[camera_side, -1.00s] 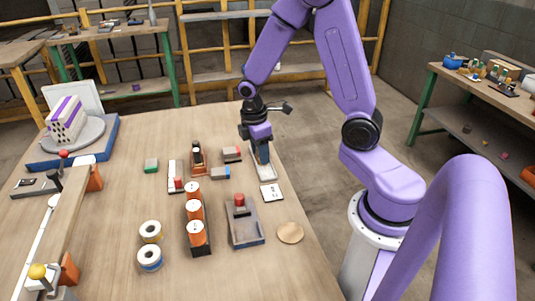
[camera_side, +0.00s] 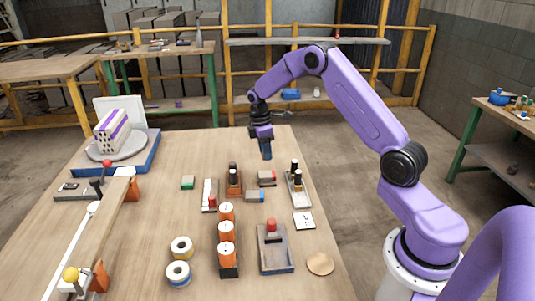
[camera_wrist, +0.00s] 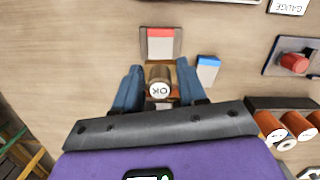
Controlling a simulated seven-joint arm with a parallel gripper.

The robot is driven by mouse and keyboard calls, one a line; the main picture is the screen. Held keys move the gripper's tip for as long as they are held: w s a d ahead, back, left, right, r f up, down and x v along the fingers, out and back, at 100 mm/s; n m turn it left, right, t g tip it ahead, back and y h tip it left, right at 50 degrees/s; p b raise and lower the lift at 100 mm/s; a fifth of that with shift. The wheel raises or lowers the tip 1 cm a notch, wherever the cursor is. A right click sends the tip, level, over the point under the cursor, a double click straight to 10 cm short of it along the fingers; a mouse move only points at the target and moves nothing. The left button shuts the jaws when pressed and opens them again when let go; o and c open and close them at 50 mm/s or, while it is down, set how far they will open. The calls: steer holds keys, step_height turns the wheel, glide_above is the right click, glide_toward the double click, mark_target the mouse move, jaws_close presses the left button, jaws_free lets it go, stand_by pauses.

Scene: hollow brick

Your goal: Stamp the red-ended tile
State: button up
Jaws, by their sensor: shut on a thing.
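My gripper (camera_side: 265,154) is raised above the table's far right part. In the wrist view, a dark cylindrical stamp (camera_wrist: 160,84) with "OK" on its pale end sits between my gripper's fingers (camera_wrist: 161,68); they are shut on it. In the side view the fingers hide most of what they hold. A green-ended tile (camera_side: 188,182) lies further left.
A pale tray (camera_side: 302,203) with two dark-handled stamps is at right. A brown stand (camera_side: 234,191) holds a dark upright piece. Orange rolls (camera_side: 227,232), a grey tray (camera_side: 275,262) with a red knob and a "GAUGE" card (camera_side: 304,221) are nearer. A lever rail (camera_side: 60,245) runs at left.

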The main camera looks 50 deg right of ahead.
mark_target(266, 174)
steer(key=shift+w+d+f, duration=0.1)
steer(key=shift+f, duration=2.9)
steer(key=shift+f, duration=0.55)
steer(key=shift+r, duration=3.5)
